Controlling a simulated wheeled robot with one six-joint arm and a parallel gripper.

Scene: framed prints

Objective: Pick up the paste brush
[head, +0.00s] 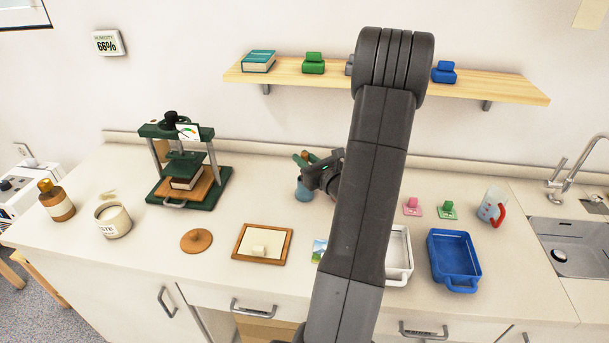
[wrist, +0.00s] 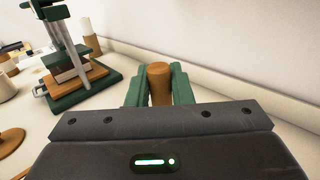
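The paste brush shows as a brown round handle (wrist: 160,83) in the wrist view. My gripper (wrist: 160,92) has its green fingers on both sides of the handle, with no clear gap, so it looks shut on it. In the head view my gripper (head: 305,160) is at the back of the counter, left of my arm. A blue-grey pot (head: 303,191) stands just below it there. The bristle end of the brush is hidden, and I cannot tell whether it is in the pot.
A green press (head: 215,190) stands to the left, with a framed board (head: 262,243) in front. A white tray (head: 403,255), partly hidden by my arm, and a blue tray (head: 453,260) lie to the right. A wooden shelf (head: 500,88) hangs above. The wall is close behind.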

